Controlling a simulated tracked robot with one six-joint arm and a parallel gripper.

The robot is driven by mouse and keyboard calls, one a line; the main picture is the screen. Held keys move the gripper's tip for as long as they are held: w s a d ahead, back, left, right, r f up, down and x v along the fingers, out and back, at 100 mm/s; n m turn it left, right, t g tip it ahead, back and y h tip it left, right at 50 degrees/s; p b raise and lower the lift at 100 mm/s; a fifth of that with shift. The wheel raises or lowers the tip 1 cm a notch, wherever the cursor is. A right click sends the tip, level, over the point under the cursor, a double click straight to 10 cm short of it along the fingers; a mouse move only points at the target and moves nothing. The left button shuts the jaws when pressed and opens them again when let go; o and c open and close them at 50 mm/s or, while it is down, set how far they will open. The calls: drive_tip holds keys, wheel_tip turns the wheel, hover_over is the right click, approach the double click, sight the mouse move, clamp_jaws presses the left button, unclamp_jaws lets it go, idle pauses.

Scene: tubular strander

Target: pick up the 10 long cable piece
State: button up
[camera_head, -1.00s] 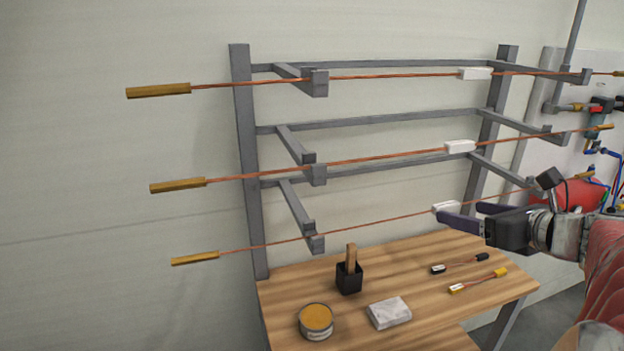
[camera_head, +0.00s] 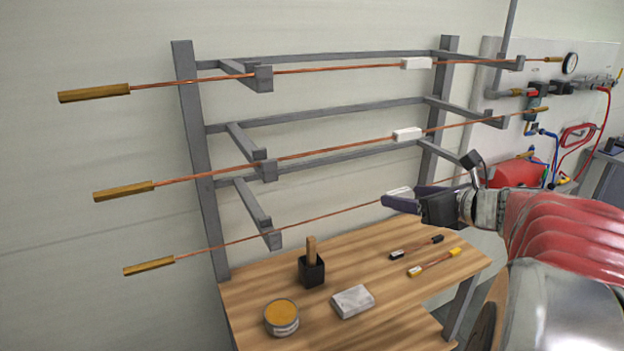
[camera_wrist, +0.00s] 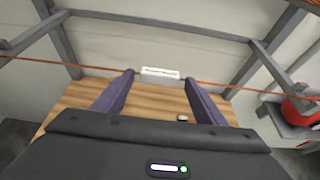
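Three long copper cable pieces with brass-coloured ends lie across rack arms, each with a white label: the top cable (camera_head: 330,69), the middle cable (camera_head: 320,152) and the lowest cable (camera_head: 320,226). I cannot read which is 10. My gripper (camera_head: 398,196) is open and empty at the lowest cable's white label (camera_head: 399,191). In the wrist view, the fingertips (camera_wrist: 159,79) stand on either side of the white label (camera_wrist: 160,73), with the cable running crosswise just beyond them. Whether the fingers straddle the cable I cannot tell.
The grey rack (camera_head: 197,150) stands at the wall. Below it, a wooden table (camera_head: 390,290) holds a tin (camera_head: 281,318), a black holder (camera_head: 311,271), a grey-white block (camera_head: 352,301) and two short cables (camera_head: 417,247) (camera_head: 434,263). A red object (camera_head: 515,172) is behind my wrist.

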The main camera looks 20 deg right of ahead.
drive_tip(key=c, duration=1)
drive_tip(key=shift+c, duration=0.2)
drive_tip(key=shift+s+r, duration=0.25)
drive_tip(key=shift+r, duration=0.25)
wheel_tip(320, 180, up, 6)
drive_tip(key=s, duration=1.9)
drive_tip(key=shift+s+d, duration=0.3)
